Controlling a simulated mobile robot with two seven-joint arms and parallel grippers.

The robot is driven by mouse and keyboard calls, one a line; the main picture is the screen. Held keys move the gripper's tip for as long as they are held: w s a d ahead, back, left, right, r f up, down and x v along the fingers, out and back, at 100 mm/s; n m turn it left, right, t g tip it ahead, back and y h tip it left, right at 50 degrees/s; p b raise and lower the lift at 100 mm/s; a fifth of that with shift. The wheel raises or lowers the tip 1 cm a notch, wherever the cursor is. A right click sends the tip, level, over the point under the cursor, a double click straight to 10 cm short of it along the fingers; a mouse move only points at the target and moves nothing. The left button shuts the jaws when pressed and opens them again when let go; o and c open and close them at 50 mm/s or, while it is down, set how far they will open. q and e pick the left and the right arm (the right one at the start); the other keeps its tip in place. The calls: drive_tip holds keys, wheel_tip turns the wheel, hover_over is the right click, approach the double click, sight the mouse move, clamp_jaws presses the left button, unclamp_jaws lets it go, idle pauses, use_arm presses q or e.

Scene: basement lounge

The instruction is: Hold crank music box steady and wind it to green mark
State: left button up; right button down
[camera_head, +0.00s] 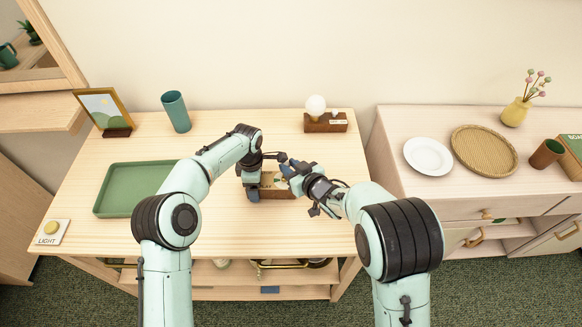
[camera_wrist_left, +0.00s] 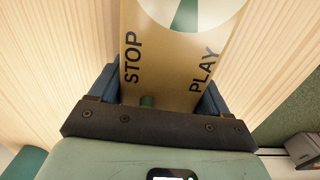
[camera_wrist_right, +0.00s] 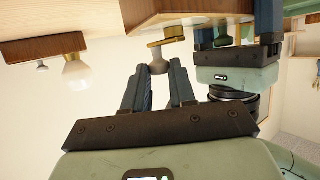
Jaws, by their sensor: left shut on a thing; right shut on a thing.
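The music box (camera_head: 278,193) is a small wooden box on the table, partly hidden by my grippers. My left gripper (camera_head: 257,183) is shut across the box, one finger on each side. My right gripper (camera_wrist_right: 160,82) is shut on the grey knob of the crank (camera_wrist_right: 158,66), whose brass arm (camera_wrist_right: 166,38) joins the box. Any pointer on the dial is out of view.
A green tray (camera_head: 101,203) lies at left, near a LIGHT button (camera_head: 50,229), a picture frame (camera_head: 104,109) and a teal cup (camera_head: 176,112). A bulb on a wooden base (camera_head: 326,123) stands behind. A cabinet at right holds a plate (camera_head: 428,156) and a woven tray (camera_head: 484,150).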

drive_tip(key=n+g+y, duration=0.2)
drive_tip(key=n+y, duration=0.1)
drive_tip(key=shift+w+a+n+g, duration=0.1)
drive_tip(key=shift+w+n+g, duration=0.2)
drive_tip(key=shift+w+g, duration=0.1)
drive_tip(key=n+g+y, duration=0.2)
drive_tip(key=shift+w+a+n+g, duration=0.15)
drive_tip(key=shift+a+n+g, duration=0.1)
drive_tip(key=shift+n+g, duration=0.15)
drive_tip(key=n+g, duration=0.4)
drive_tip(key=a+n+g+y, duration=0.1)
drive_tip(key=g, duration=0.1)
drive_tip(key=shift+w+n+g, duration=0.15)
drive_tip(key=shift+n+g, duration=0.25)
drive_tip(key=shift+a+n+g, duration=0.1)
drive_tip(key=shift+n+g, duration=0.2)
drive_tip(key=shift+r+n+g, duration=0.1)
drive_tip(key=shift+n+g, duration=0.2)
drive_tip(key=shift+g, duration=0.1)
drive_tip(key=c, duration=0.9)
unclamp_jaws()
drive_tip(key=shift+c, duration=0.2)
drive_tip(key=s+v, duration=0.1)
drive_tip(key=v, duration=0.6)
drive_tip(key=shift+w+d, duration=0.25)
drive_tip(key=shift+w, duration=0.15)
